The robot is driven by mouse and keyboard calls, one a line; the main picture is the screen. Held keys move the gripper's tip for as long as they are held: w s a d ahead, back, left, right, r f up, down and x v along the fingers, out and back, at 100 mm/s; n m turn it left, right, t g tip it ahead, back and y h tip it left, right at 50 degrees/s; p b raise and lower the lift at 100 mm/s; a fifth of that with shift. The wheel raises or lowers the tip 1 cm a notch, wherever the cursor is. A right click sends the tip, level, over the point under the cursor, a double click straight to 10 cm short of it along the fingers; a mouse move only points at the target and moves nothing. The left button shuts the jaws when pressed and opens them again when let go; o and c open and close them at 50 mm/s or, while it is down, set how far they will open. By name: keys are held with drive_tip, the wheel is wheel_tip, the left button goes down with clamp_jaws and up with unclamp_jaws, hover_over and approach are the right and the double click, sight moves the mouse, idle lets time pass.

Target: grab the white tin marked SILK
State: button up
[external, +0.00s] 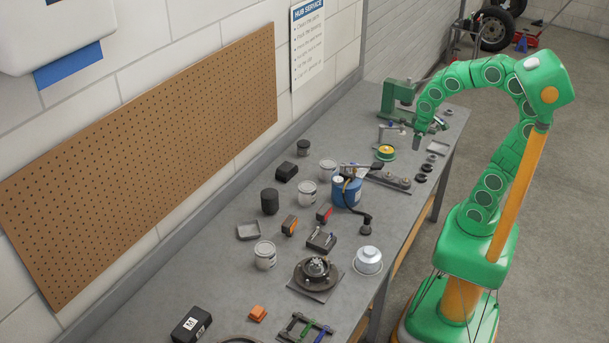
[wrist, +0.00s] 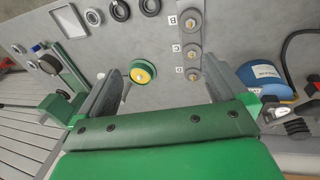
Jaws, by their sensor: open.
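Several whitish tins stand on the grey bench in the external view: one at the near left (external: 265,256), one in the middle (external: 307,193) and one farther back (external: 327,170). Their labels are too small to read, so I cannot tell which is marked SILK. A wider white lidded container (external: 367,261) stands near the front edge. My gripper (external: 400,137) is over the far part of the bench, well away from these tins. In the wrist view my gripper (wrist: 148,68) is open with nothing between its fingers, and no white tin shows there.
A yellow-and-green spool (external: 385,153) lies below my gripper, also in the wrist view (wrist: 142,72). A blue can (external: 346,191) with a hose, a long plate with round knobs (external: 390,181) and a green vise (external: 397,95) are nearby. A pegboard wall (external: 150,150) borders the bench.

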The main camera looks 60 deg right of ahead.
drive_tip(key=w+a+r+n+t+h, duration=0.1)
drive_tip(key=w+r+n+t, duration=0.3)
drive_tip(key=w, duration=0.6)
drive_tip(key=w+n+t+h, duration=0.2)
drive_tip(key=w+n, duration=0.4)
drive_tip(key=w, duration=0.4)
drive_tip(key=w+a+r+n+t+y, duration=0.25)
drive_tip(key=w+a+n+t, duration=0.25)
drive_tip(key=w+a+n, duration=0.75)
drive_tip(key=n+g+y, duration=0.5)
drive_tip(key=n+y, duration=0.9)
drive_tip(key=n, duration=1.1)
hover_over(272, 246)
drive_tip(key=s+d, duration=0.2)
drive_tip(key=d, duration=0.1)
wheel_tip(272, 246, down, 16)
drive_tip(key=shift+t, duration=0.3)
drive_tip(key=f, duration=0.7)
drive_tip(key=shift+s+d+f, duration=0.1)
drive_tip(key=shift+s+d, duration=0.05)
drive_tip(key=shift+d, duration=0.1)
drive_tip(key=shift+m+x, duration=0.25)
drive_tip(key=shift+x, duration=3.5)
